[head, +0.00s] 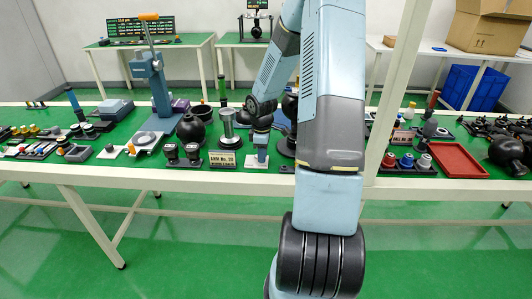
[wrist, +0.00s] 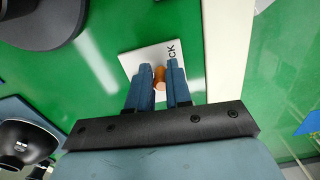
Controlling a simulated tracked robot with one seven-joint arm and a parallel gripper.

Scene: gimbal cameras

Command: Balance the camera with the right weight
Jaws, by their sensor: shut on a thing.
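My gripper (wrist: 158,68) points down over a small white card (wrist: 132,62) on the green table mat; part of the card's black lettering shows. Its blue fingers are shut on a small copper-coloured cylinder (wrist: 160,80), likely a weight. In the head view my gripper (head: 261,150) is low over the white card (head: 256,164), near the table's front edge. The cylinder cannot be made out there. Whether it touches the card is unclear. A small device hangs in a dark frame (head: 256,28) on the back table; I cannot tell whether it is the camera to balance.
Left of my gripper stand a labelled plate (head: 222,160), a metal cylinder (head: 229,127) and dark round parts (head: 190,130). A blue stand (head: 155,85) rises further left. A red tray (head: 457,160) lies right. My arm hides part of the table's middle.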

